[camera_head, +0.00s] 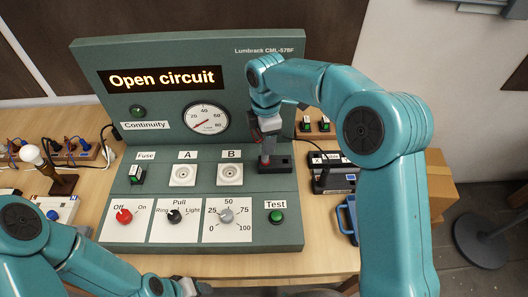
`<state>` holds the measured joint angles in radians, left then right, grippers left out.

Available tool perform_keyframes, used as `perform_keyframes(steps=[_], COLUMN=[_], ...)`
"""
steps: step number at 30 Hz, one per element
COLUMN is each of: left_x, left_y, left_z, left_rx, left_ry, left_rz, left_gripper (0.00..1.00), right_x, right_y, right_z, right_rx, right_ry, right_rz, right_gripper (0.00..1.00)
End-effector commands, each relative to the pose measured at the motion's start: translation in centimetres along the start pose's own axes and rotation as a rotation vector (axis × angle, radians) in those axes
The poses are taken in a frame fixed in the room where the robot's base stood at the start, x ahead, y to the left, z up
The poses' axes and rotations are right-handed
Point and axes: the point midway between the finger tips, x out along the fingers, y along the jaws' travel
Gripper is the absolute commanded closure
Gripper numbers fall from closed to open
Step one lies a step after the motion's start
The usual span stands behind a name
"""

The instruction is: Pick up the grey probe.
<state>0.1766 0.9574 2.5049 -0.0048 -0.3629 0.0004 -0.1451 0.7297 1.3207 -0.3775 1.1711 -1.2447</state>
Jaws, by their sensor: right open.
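My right gripper (266,140) comes down from above at the right end of the green test panel, fingers pointing down over a black holder block (283,164). It is open. A slim grey and red upright piece shows just below and between the fingers at the block; I cannot tell how much of it is the grey probe, as the gripper covers this spot. My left gripper (190,288) is low at the bottom edge, in front of the panel and far from the block; its jaws are too small to read.
The green test panel (190,262) has an "Open circuit" display (162,79), a dial (208,119), sockets and knobs. A black meter-like box (336,178) and a blue-handled item (347,215) are to its right. A bulb on a stand (32,155) is at the left.

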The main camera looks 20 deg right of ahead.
Motion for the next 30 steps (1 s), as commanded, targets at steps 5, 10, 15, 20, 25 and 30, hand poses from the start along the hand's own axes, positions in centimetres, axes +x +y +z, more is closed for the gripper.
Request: perform_keyframes(steps=[5,10,15,20,25,30], left_x=[0.0,0.0,0.0,0.0,0.0,0.0], left_y=[0.0,0.0,0.0,0.0,0.0,0.0], left_z=[0.0,0.0,0.0,0.0,0.0,0.0], left_rx=[0.001,0.001,0.001,0.001,0.001,0.001], left_ry=[0.0,0.0,0.0,0.0,0.0,0.0], left_rz=[0.0,0.0,0.0,0.0,0.0,0.0], left_gripper=[0.39,0.39,0.39,0.39,0.39,0.39], right_x=[1.5,3.9,6.2,6.7,6.7,6.7], right_y=[0.1,0.3,0.5,0.6,0.6,0.6], right_z=[0.0,-0.3,-0.3,-0.3,-0.3,-0.3], right_rx=[0.0,0.0,0.0,0.001,0.0,0.0], right_ry=[0.0,0.0,0.0,0.0,0.0,0.0], right_rz=[-0.001,-0.003,-0.001,0.0,0.001,0.0], right_gripper=[0.48,0.48,0.48,0.48,0.61,1.0])
